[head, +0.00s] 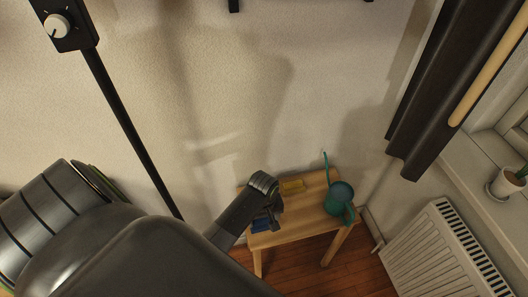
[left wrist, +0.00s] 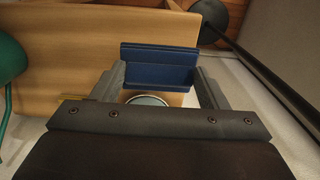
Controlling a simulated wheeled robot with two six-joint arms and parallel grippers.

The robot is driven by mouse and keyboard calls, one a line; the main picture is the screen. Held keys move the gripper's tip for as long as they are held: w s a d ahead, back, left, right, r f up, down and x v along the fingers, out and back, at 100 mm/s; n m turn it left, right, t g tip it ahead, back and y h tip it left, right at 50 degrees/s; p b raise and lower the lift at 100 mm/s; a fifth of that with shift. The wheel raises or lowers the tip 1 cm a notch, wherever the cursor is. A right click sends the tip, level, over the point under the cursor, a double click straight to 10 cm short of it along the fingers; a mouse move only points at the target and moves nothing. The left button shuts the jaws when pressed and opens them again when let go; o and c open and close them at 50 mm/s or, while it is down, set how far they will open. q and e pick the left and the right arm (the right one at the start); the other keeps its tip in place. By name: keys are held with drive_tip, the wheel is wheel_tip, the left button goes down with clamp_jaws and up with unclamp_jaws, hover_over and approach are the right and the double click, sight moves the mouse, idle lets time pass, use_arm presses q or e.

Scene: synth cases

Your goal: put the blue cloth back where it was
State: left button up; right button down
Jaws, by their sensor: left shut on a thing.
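The blue cloth (left wrist: 158,70) looks like a folded, stiff-edged blue piece. It sits between the two fingers of my left gripper (left wrist: 160,82), which is shut on it. I cannot tell whether the cloth touches the tabletop. My right gripper is not in view.
A green watering can (head: 338,197) stands on the table's right side. A yellow block-like thing (head: 292,186) lies at the back. A round, pale-rimmed thing (left wrist: 148,100) shows partly behind my gripper. A black pole (head: 130,130) stands left; a radiator (head: 440,255) stands right.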

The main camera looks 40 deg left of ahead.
sight(264, 223)
use_arm(q)
wheel_tip(264, 223, down, 6)
drive_tip(key=shift+f+b, duration=0.15)
drive_tip(key=shift+b, duration=0.15)
drive_tip(key=shift+c, duration=0.4)
drive_tip(key=o, duration=1.2)
drive_tip(key=shift+f, duration=0.1)
wheel_tip(264, 223, up, 11)
drive_tip(key=shift+r+p, duration=0.2)
drive_tip(key=shift+p, duration=0.45)
drive_tip(key=shift+r, duration=0.35)
